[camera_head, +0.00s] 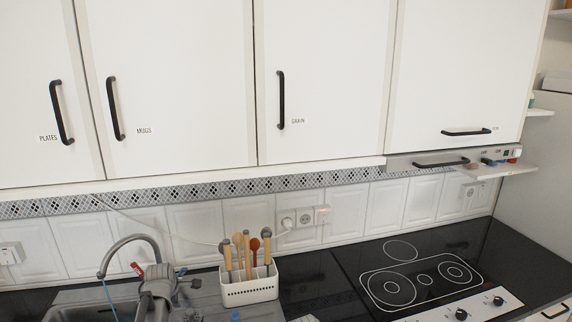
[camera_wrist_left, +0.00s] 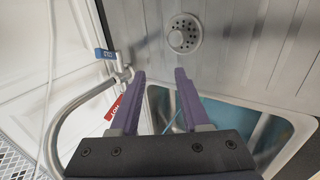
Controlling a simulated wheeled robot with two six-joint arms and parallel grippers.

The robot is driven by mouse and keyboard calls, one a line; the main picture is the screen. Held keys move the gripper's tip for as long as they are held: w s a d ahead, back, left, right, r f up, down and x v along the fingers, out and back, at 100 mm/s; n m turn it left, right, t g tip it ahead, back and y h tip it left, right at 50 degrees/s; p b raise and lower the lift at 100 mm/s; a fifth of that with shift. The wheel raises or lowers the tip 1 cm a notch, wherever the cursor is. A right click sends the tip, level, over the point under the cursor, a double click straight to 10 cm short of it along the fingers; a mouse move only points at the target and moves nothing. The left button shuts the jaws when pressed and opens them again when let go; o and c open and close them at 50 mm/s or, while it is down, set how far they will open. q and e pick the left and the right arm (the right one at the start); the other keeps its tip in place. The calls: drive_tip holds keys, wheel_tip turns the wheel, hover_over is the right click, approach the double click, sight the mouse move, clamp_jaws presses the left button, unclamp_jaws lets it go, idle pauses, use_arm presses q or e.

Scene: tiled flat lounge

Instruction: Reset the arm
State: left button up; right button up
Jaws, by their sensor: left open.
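My left gripper (camera_wrist_left: 160,76) is open, with two purple fingers spread apart and nothing between them in the left wrist view. In the head view my left gripper (camera_head: 158,284) shows only in part, low at the left, in front of the sink and close to the tap. The grey curved tap (camera_head: 112,252) also shows in the left wrist view (camera_wrist_left: 62,112), left of the fingers, with a blue tag and a red HOT tag. My right gripper is in neither view.
A white utensil holder (camera_head: 250,290) with wooden-handled tools stands on the counter right of my left gripper. A black hob (camera_head: 424,282) is farther right. White wall cupboards (camera_head: 190,75) with black handles hang above, all shut.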

use_arm(q)
drive_tip(key=s+d+f+m+g, duration=0.3)
drive_tip(key=s+d+m+g, duration=0.3)
drive_tip(key=s+d+m, duration=1.8)
drive_tip(key=s+d, duration=0.3)
drive_tip(key=d, duration=0.1)
drive_tip(key=shift+s+d+m, duration=0.3)
drive_tip(key=shift+d+m, duration=0.05)
drive_tip(key=shift+m, duration=0.05)
drive_tip(key=shift+a+f+g, duration=0.15)
drive_tip(key=shift+g, duration=0.15)
idle(0.8)
